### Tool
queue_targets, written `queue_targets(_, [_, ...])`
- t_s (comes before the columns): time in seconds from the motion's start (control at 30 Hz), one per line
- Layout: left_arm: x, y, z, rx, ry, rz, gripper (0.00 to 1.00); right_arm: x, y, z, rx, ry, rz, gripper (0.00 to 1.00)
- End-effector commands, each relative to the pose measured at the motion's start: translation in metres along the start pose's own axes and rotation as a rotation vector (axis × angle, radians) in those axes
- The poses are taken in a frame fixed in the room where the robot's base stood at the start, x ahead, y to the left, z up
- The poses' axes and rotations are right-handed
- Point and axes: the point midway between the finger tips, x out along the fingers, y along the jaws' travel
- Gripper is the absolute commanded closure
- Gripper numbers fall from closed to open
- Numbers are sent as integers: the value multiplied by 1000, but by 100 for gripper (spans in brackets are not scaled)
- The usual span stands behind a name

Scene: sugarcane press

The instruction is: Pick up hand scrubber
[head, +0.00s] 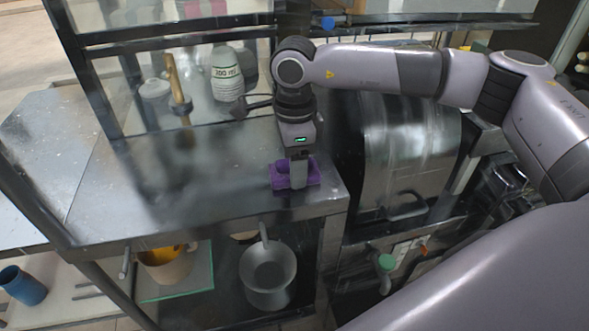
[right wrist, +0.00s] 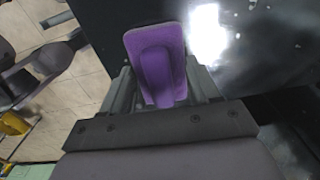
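The purple hand scrubber (head: 281,182) lies on the metal counter, near its front right corner. My right gripper (head: 298,178) points straight down at it, with one finger in front of the scrubber in the head view. In the right wrist view the scrubber (right wrist: 160,62) sits between the two fingers of my right gripper (right wrist: 162,82), one on each side. I cannot tell whether the fingers press on it. The scrubber seems to rest on the counter. My left gripper is not in view.
The metal counter (head: 200,195) is mostly clear left of the scrubber. A bottle (head: 227,75) and a wooden-handled tool (head: 178,85) stand behind. The metal press (head: 405,150) is right of the counter. A grey pot (head: 268,275) and a bowl (head: 165,265) are below.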

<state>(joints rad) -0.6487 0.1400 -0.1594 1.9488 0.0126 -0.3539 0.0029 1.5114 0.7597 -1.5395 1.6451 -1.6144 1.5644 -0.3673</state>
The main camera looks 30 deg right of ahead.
Motion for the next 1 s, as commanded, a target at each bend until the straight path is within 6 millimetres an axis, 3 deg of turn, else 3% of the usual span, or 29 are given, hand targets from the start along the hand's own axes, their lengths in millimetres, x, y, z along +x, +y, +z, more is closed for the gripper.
queue_targets(0.27, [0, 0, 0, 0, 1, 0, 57, -1, 0, 0, 0, -1, -1, 70])
queue_targets(0.47, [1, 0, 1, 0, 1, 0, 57, -14, -1, 1, 0, -2, -3, 70])
queue_targets(0.67, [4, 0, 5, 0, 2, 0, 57, -52, -1, 1, 0, -3, -5, 70])
queue_targets(1.0, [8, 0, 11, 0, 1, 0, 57, -150, 0, 1, -1, -3, -4, 70])
